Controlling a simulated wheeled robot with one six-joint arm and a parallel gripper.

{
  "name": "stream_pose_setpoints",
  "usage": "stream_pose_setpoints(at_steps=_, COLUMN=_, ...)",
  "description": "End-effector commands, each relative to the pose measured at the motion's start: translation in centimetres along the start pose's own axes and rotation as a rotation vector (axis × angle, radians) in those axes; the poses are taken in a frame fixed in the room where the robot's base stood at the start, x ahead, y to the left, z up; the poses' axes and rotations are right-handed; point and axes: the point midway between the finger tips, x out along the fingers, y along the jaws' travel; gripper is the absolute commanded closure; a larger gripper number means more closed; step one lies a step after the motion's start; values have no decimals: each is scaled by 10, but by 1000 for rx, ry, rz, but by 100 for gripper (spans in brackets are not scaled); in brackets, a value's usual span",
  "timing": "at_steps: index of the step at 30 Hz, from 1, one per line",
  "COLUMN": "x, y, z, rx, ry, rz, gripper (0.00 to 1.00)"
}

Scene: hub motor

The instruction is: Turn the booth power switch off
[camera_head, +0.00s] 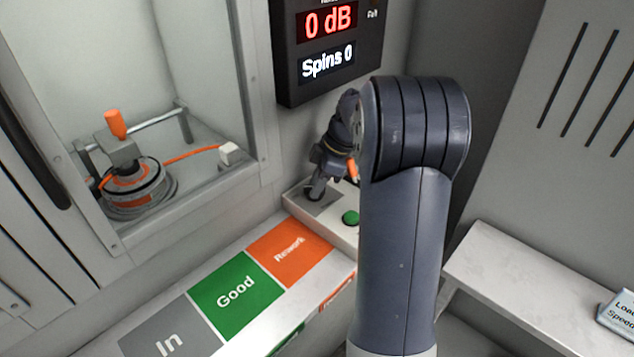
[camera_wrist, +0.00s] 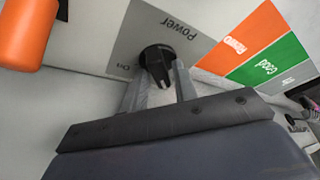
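The power switch is a black rotary knob (camera_wrist: 157,60) on a grey plate marked "Power", with "On" printed to its lower left in the wrist view. No "Off" mark is visible. In the wrist view my gripper (camera_wrist: 160,82) has one finger on each side of the knob's lower part, with a gap between the fingers. I cannot tell whether either finger touches the knob. In the head view my gripper (camera_head: 318,190) points down at the grey plate (camera_head: 326,207) on the white control box, and hides the knob.
A green button (camera_head: 351,217) sits beside the plate, and an orange part (camera_wrist: 25,30) is close to my gripper. Grey, green and orange trays or mats "In", "Good" (camera_head: 236,292) and "Rework" lie nearby. The display (camera_head: 328,45) reads 0 dB, Spins 0. A motor (camera_head: 138,190) stands in the booth.

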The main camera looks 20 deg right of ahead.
Motion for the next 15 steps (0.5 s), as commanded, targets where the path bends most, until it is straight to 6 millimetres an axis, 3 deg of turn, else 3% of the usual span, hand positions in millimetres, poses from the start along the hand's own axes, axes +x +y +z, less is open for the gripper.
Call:
stream_pose_setpoints(at_steps=3, x=0, y=0, z=0, rx=1, ry=1, rz=0, gripper=63)
stream_pose_setpoints(at_steps=10, x=-1, y=0, z=0, rx=1, ry=1, rz=0, gripper=63)
stream_pose_setpoints(at_steps=15, x=-17, y=1, z=0, rx=2, ry=1, rz=4, gripper=63)
